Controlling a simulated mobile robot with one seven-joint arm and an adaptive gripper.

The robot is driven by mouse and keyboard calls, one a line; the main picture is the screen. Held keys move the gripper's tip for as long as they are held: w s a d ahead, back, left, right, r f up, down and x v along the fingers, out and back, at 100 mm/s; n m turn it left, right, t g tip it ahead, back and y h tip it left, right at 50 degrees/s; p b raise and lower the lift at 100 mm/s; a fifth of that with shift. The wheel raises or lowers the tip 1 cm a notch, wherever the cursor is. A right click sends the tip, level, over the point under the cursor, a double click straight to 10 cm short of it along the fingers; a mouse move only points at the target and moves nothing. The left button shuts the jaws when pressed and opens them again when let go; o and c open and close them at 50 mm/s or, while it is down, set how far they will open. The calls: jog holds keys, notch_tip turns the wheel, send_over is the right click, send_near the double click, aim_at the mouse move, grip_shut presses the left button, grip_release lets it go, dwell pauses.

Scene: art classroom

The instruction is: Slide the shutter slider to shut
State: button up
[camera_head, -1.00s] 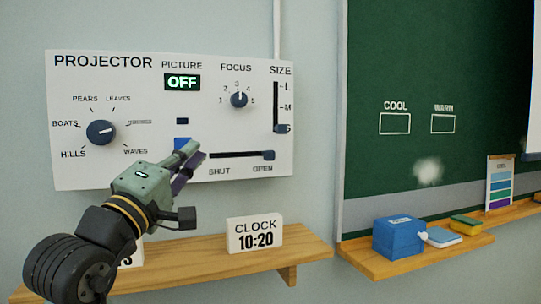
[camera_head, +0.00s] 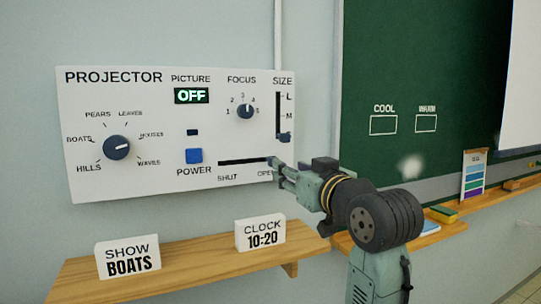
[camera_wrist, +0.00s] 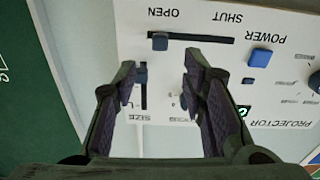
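The shutter slider is a dark horizontal slot (camera_head: 240,162) low on the white projector panel, marked SHUT at left and OPEN at right. In the wrist view, which shows the panel upside down, its blue-grey knob (camera_wrist: 160,41) sits at the OPEN end of the slot. My gripper (camera_head: 275,170) is at the OPEN end in the head view and partly covers the label and knob area. In the wrist view my gripper (camera_wrist: 159,68) is open, its two fingers apart, with the knob just beyond the tips. I cannot tell whether it touches the panel.
The blue POWER button (camera_head: 193,156) is left of the slot. The SIZE slider (camera_head: 284,137) is above my gripper. The wooden shelf (camera_head: 195,258) below holds a SHOW BOATS sign (camera_head: 128,257) and a CLOCK sign (camera_head: 260,233). A chalkboard (camera_head: 440,70) stands at right.

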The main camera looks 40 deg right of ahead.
aim_at(271, 161)
jog(key=p+x, duration=0.1)
jog(key=x, duration=0.2)
jog(key=p+x, duration=0.1)
jog(key=x, duration=0.2)
jog(key=p+x, duration=0.2)
jog(key=x, duration=0.2)
jog(key=shift+f, duration=0.25)
grip_shut()
dwell(0.6)
